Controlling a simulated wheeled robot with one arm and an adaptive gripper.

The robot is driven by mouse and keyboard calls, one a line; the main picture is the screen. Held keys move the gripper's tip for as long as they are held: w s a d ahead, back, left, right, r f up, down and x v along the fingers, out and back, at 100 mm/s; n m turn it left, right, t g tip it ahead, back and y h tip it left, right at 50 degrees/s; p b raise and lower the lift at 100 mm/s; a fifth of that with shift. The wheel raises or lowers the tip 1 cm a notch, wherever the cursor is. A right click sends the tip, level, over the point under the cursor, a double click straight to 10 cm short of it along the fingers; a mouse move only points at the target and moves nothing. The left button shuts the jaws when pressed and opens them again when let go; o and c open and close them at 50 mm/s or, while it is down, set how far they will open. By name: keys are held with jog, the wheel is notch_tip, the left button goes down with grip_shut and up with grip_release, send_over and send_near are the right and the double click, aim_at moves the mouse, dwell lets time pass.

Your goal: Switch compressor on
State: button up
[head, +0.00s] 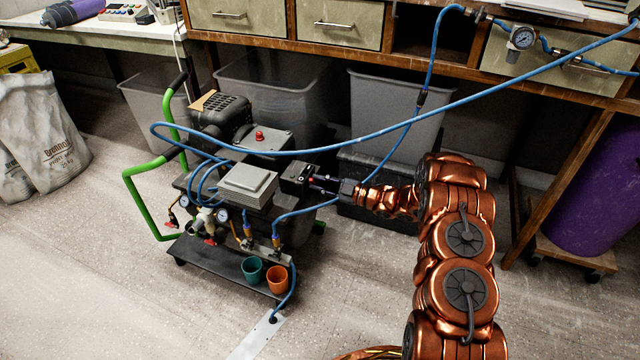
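The compressor (248,186) stands on the floor left of centre, with a green tubular handle, a grey boxy cover and a dark motor housing. A red knob (259,136) sits on top of the dark housing. A small black box (296,174) is on the compressor's right side. My gripper (314,183) reaches in from the right, with its fingertips close to this black box. I cannot tell whether they touch it. The fingers are too small and dark to tell whether they are open or shut.
Blue hoses (400,131) loop over the compressor and up to a gauge (522,38) on the bench. Grey bins (392,112) stand behind. An orange cup (277,279) and a green cup (252,270) sit on the compressor's front shelf. Floor at lower left is clear.

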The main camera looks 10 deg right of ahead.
grip_shut()
jog(key=shift+r+p, duration=0.1)
jog(key=shift+p, duration=0.3)
jog(key=m+p, duration=0.1)
jog(key=p, duration=0.1)
jog(key=shift+r+m+p, duration=0.25)
jog(key=shift+m+p, duration=0.15)
jog(key=m+p, duration=0.2)
jog(key=m, duration=0.2)
jog(key=m+p, duration=0.2)
jog(key=m, duration=0.3)
jog(key=m+p, duration=0.2)
jog(key=m, duration=0.2)
jog(key=shift+w+d+f+m, duration=0.1)
jog(key=shift+f+m, duration=0.25)
jog(key=shift+m, duration=0.35)
